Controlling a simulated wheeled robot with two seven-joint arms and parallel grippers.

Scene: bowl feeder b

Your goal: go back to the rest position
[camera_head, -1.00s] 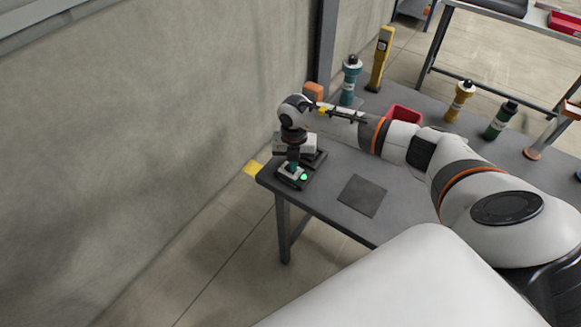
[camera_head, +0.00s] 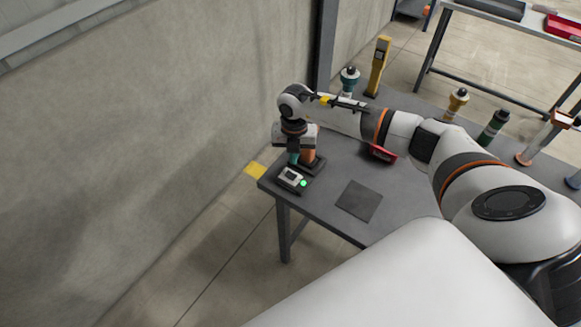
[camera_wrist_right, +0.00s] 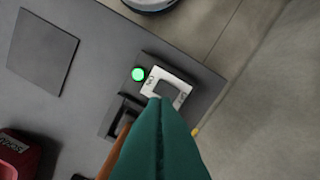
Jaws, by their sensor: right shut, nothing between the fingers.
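My right gripper (camera_head: 292,160) points down above the left corner of the table. Its teal fingers are shut and empty, and they also show in the right wrist view (camera_wrist_right: 166,103). Just below the tips is a small light grey box with a dark screen (camera_head: 290,176), also in the wrist view (camera_wrist_right: 153,83). A lit green lamp (camera_head: 303,183) sits beside it. The tips look slightly clear of the box, though the exact gap is hard to tell. An orange object (camera_head: 309,156) stands behind the gripper, partly hidden. My left gripper is not in view.
The grey table (camera_head: 330,162) carries a dark square pad (camera_head: 359,200), a red bin (camera_head: 382,153) partly behind my arm, and several bottle-like items at the back. A concrete wall (camera_head: 150,130) stands left. The table's front is mostly clear.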

